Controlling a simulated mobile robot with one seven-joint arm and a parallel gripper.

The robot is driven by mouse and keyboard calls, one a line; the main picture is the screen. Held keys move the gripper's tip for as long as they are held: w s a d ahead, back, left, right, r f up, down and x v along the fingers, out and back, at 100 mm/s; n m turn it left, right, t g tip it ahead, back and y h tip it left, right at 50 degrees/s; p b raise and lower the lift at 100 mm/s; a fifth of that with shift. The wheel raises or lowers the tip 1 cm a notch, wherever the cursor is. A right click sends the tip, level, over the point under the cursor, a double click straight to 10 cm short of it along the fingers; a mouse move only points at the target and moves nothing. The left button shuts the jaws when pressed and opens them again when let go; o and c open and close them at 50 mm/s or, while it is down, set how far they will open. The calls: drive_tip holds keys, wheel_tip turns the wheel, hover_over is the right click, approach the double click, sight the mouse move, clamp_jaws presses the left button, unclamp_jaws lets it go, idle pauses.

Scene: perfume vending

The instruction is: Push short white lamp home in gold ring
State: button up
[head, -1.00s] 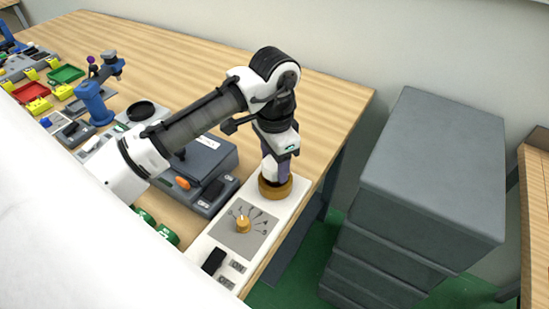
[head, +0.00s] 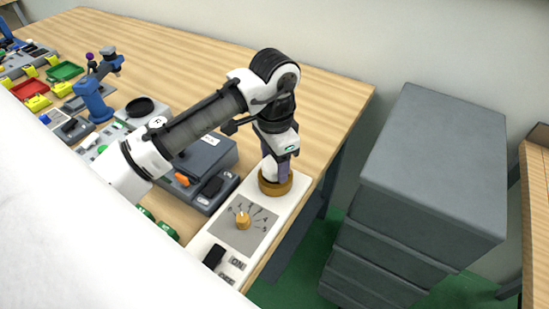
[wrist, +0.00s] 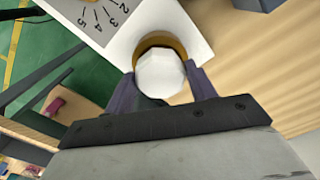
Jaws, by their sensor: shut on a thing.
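The short white lamp (wrist: 160,74) shows in the wrist view as a pale faceted top between the two fingers of my gripper (wrist: 162,88). My gripper is shut on it. The gold ring (wrist: 163,40) curves around the lamp's far side in the wrist view. In the head view the gold ring (head: 275,188) sits at the back end of a white panel, and my gripper (head: 275,174) points down into it with the lamp (head: 267,172) partly showing. The lamp appears upright in the ring. How deep it sits is hidden.
The white panel (head: 289,213) carries a gold dial knob (head: 243,221) on a grey numbered plate and a black switch (head: 214,256). A grey box device (head: 206,155) stands left of it. A grey drawer cabinet (head: 435,165) stands right of the table.

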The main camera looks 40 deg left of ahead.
drive_tip(key=shift+f, duration=0.15)
idle(0.6)
drive_tip(key=o, duration=1.3)
drive_tip(key=shift+o, duration=0.2)
drive_tip(key=shift+r+p, duration=3.3)
drive_tip(key=shift+r, duration=0.25)
drive_tip(key=shift+s+f, duration=0.1)
drive_tip(key=shift+f, duration=0.05)
